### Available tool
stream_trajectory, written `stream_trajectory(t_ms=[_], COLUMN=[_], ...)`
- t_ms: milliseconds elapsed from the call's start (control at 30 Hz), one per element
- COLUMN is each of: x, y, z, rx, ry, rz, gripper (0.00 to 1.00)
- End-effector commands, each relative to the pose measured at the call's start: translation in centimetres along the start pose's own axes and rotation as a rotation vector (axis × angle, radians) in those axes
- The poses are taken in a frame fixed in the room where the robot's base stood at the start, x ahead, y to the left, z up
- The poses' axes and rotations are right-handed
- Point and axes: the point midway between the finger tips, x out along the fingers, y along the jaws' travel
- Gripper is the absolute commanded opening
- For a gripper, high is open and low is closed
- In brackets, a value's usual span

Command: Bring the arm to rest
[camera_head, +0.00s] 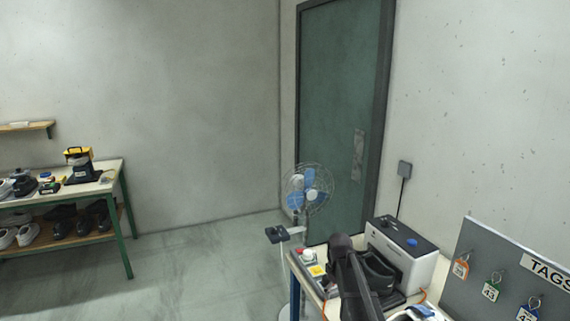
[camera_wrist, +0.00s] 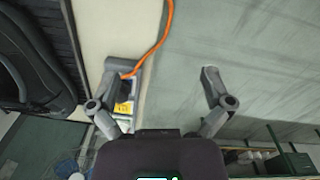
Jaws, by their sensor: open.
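My gripper (camera_wrist: 162,78) shows in the wrist view with its two grey fingers spread wide apart. Nothing is held between them. The left finger is in front of the pale tabletop (camera_wrist: 112,25) and a small grey box with a yellow label. The right finger is over the grey floor. In the head view a dark shape, probably part of my arm, stands in front of the table at the lower right; my fingertips cannot be made out there.
A white machine with a blue knob (camera_head: 402,256) stands on the right table, near a tag board (camera_head: 490,262). An orange cable (camera_wrist: 157,44) crosses the tabletop edge. A fan (camera_head: 309,189) stands by the green door (camera_head: 338,120). A shoe bench (camera_head: 112,176) is far left. The middle floor (camera_head: 200,265) is clear.

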Motion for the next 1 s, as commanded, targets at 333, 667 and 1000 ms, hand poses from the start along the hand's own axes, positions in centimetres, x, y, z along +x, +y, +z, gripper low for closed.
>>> stream_trajectory(t_ms=[333, 667, 1000], x=[2.1, 5.6, 9.1], y=[-2.5, -6.8, -11.8], z=[3.5, 9.4, 16.0], rx=[0.118, 0.336, 0.613], ry=[0.002, 0.005, 0.007], rz=[-0.004, -0.01, -0.018], gripper=[1.0, 1.0, 1.0])
